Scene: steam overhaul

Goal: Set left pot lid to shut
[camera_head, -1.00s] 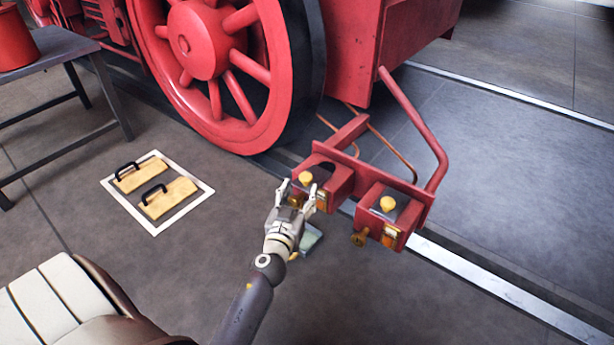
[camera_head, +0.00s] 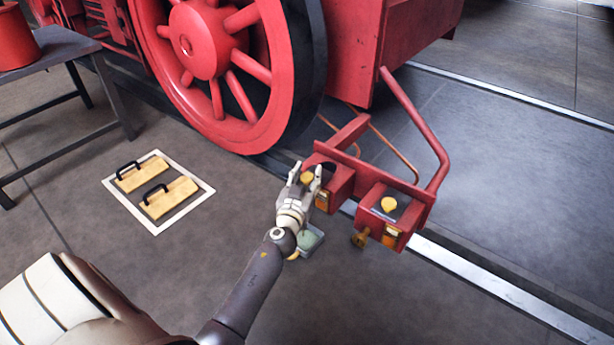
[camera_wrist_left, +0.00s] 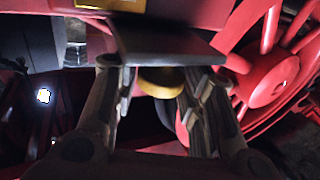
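The left pot (camera_head: 341,180) is a red box on a red bracket. Its lid has a yellow knob (camera_head: 307,177); a dark patch, apparently an opening, shows behind it. The lid's exact angle is hard to judge. My left gripper (camera_head: 305,173) is at this knob, with one finger on each side. In the left wrist view, the dark lid plate (camera_wrist_left: 165,45) and yellow knob (camera_wrist_left: 162,82) sit between the spread fingers; firm contact is not clear. The right pot (camera_head: 384,216) has its own yellow-knobbed lid (camera_head: 389,204). My right gripper is not in view.
A red handrail bar (camera_head: 425,130) rises behind the pots. A large red wheel (camera_head: 210,60) stands at the back. A white-framed mat (camera_head: 196,199) with two wooden floats and a small pale tray (camera_head: 311,239) lie on the floor. A bench (camera_head: 66,43) is at left.

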